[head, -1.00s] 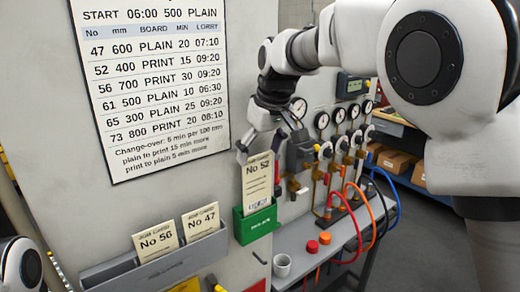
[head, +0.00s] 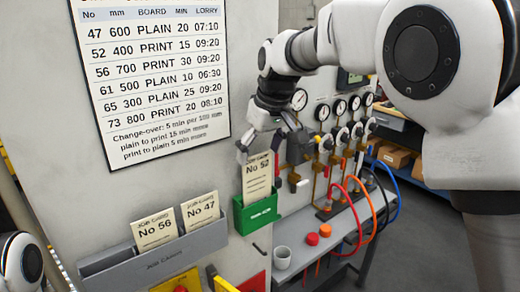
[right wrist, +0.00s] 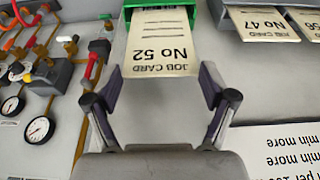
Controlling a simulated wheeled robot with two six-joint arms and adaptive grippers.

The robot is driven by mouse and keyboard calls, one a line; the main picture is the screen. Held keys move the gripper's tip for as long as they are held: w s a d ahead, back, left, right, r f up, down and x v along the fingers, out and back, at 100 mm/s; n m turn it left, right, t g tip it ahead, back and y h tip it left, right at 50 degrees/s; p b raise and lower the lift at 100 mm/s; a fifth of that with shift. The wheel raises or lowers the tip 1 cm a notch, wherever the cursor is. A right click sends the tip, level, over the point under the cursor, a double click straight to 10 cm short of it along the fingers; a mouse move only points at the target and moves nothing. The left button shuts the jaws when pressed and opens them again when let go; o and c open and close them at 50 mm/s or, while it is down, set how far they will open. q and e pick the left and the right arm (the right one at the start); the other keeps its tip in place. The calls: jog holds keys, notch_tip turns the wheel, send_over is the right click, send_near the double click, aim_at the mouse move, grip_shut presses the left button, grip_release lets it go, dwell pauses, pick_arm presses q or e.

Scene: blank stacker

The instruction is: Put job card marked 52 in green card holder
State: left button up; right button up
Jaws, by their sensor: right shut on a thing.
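The cream job card marked 52 (head: 257,182) stands upright in the green card holder (head: 259,215), its lower part hidden behind the holder's front. My right gripper (head: 262,150) is at the card's top, shut on it. In the right wrist view, the card (right wrist: 163,50) lies between the two fingertips (right wrist: 160,82), which meet its side edges, with the green holder's rim (right wrist: 130,8) at the far end. My left gripper is not in view.
A grey rack (head: 150,268) left of the holder carries cards 56 (head: 154,230) and 47 (head: 201,211). A printed chart (head: 155,75) hangs above. Gauges, valves and coloured hoses (head: 355,205) stand close right.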

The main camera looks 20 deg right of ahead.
jog(key=o, duration=0.9)
jog(key=shift+o, duration=0.2)
jog(key=shift+r, duration=0.15)
jog(key=v, duration=1.1)
jog(key=shift+s+r, duration=0.2)
jog(key=shift+r, duration=0.15)
